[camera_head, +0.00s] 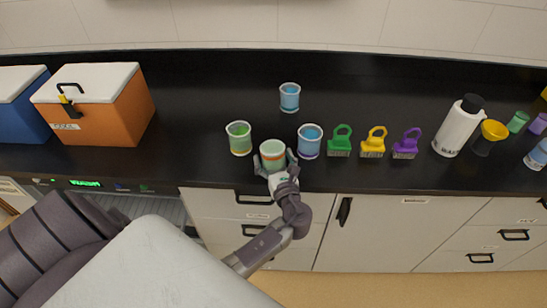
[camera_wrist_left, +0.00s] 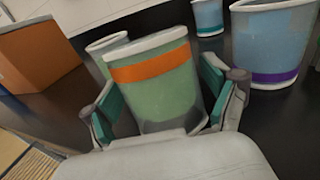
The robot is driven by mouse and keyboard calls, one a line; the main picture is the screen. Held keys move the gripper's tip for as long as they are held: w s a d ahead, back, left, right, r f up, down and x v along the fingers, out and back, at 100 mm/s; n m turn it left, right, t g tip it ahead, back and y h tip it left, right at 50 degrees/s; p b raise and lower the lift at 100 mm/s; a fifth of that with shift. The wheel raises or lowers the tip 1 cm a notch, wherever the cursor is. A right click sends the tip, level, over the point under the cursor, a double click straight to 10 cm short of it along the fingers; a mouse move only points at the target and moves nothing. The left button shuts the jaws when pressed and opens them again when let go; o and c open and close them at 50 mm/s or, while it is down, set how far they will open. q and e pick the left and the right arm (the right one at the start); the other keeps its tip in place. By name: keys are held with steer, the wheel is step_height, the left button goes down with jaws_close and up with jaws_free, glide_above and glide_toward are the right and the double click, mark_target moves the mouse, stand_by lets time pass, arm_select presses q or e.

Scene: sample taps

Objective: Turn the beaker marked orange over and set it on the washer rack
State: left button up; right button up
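The beaker with the orange band (camera_head: 272,155) stands upright near the counter's front edge, holding pale green contents; it fills the middle of the left wrist view (camera_wrist_left: 160,90). My left gripper (camera_head: 275,168) is around it from the front, with one teal-padded finger on each side in the left wrist view (camera_wrist_left: 160,100). A gap shows between the left pad and the beaker; the right pad is close to its wall. The washer (camera_head: 85,183) is under the counter at left, with a lit green display. Its rack is largely hidden by my arm. My right gripper is not in view.
A green beaker (camera_head: 239,138) stands close left, a blue one with a purple band (camera_head: 310,141) close right, another blue one (camera_head: 289,97) behind. Coloured tags (camera_head: 372,143), a white bottle (camera_head: 459,126) and an orange cooler box (camera_head: 107,110) stand farther off.

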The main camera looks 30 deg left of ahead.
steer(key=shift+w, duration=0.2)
arm_select(q)
steer(key=v, duration=1.2)
steer(key=s+d+f+n+g+h, duration=0.1)
steer(key=s+f+n+g+h, duration=0.2)
steer(key=f, duration=0.8)
steer(key=s+f+n+g+h, duration=0.1)
steer(key=s+f+h, duration=0.3)
steer(key=f, duration=0.7)
steer(key=s+d+f+n+g+h, duration=0.1)
steer(key=s+f+n+g+h, duration=0.3)
steer(key=f, duration=0.8)
steer(key=s+f+n+g, duration=0.1)
steer(key=s+f+n, duration=0.3)
steer(key=s, duration=0.4)
steer(key=s+a+f+n+h+b, duration=0.1)
steer(key=s+f+n, duration=0.4)
steer(key=s, duration=0.4)
steer(key=s+a+f+n+g+h, duration=0.1)
steer(key=s+f+n, duration=0.4)
steer(key=s, duration=0.3)
steer(key=shift+s+n+g+b, duration=0.3)
steer(key=shift+n, duration=0.6)
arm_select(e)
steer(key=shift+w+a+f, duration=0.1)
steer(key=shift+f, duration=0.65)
arm_select(q)
steer(key=shift+d, duration=0.1)
